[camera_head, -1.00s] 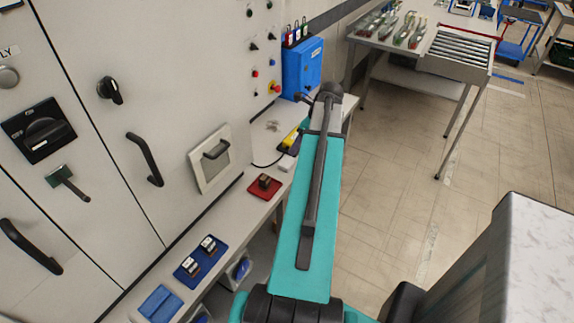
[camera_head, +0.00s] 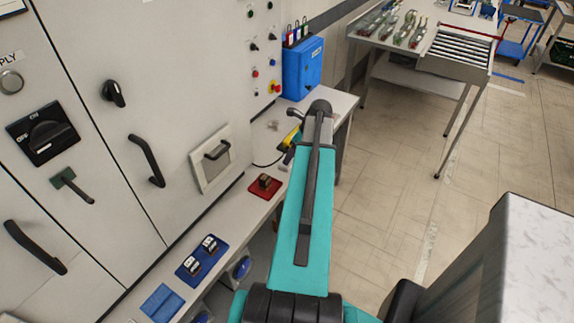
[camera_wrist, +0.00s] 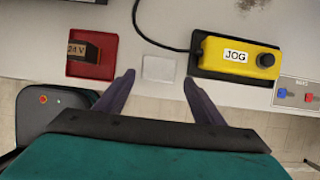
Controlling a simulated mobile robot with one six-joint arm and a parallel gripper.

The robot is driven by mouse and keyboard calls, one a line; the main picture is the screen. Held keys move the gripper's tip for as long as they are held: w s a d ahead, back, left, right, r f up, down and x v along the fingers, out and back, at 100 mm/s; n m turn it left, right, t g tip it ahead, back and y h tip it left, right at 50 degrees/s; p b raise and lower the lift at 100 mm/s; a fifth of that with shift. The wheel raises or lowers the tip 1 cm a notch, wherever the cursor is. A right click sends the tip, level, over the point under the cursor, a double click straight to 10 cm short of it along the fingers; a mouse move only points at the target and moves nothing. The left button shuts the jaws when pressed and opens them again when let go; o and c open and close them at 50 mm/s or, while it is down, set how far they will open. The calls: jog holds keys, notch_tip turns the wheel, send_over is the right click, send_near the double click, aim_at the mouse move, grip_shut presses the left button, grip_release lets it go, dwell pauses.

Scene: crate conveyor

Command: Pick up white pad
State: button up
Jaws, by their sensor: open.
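The white pad (camera_wrist: 159,68) is a small pale square on the grey bench top, shown in the wrist view between a red tray and a yellow control box. My gripper (camera_wrist: 158,78) is open, its two dark fingers spread to the left and right of the pad, with nothing between them that I can see held. The fingertips sit at about the pad's lower edge in the wrist view; their height above the bench is hard to tell. In the head view my arm hides the pad.
The red tray (camera_wrist: 78,68) holds a dark block marked 24 V, left of the pad. The yellow JOG box (camera_wrist: 232,60) stands on a dark base at right, with a black cable looping nearby. A cabinet wall (camera_head: 170,60) rises behind the bench.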

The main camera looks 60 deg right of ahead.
jog(key=shift+p+x, duration=0.8)
jog(key=shift+x, duration=1.8)
jog(key=shift+w+r, duration=0.1)
jog(key=c, duration=0.8)
jog(key=shift+r, duration=0.15)
jog(key=shift+r+b, duration=0.45)
jog(key=shift+r, duration=0.7)
jog(key=s+d+b, duration=0.1)
jog(key=s, duration=0.4)
jog(key=s+d+r+b, duration=0.1)
jog(key=s+d, duration=0.1)
jog(key=s, duration=0.3)
jog(key=s+d+r+b, duration=0.1)
jog(key=s+d+b, duration=0.1)
jog(key=s, duration=0.3)
jog(key=shift+s+r, duration=0.1)
jog(key=shift+r, duration=0.1)
